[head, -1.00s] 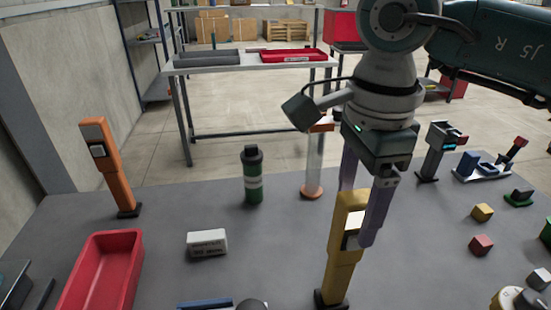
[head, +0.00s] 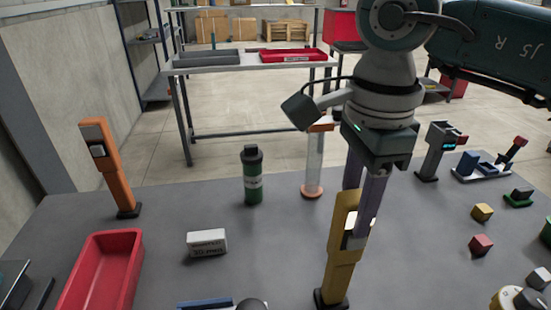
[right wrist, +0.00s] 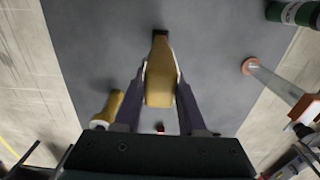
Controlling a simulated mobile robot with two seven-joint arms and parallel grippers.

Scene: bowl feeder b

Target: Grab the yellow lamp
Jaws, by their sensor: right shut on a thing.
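The yellow lamp (head: 339,262) stands upright on its dark base on the grey table, right of the middle in the head view. My right gripper (head: 355,235) comes down from above and is shut on the lamp's upper part, one finger on each side. In the right wrist view the lamp (right wrist: 161,80) sits between the two fingers of my right gripper (right wrist: 161,90). A finger partly covers the lamp's pale panel in the head view. My left gripper is not in view.
An orange lamp (head: 115,172) stands at the left, a green canister (head: 252,178) in the middle and a grey lamp (head: 434,153) at the right. A red tray (head: 103,275) and a white box (head: 206,242) are on the left. Small blocks lie at the right.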

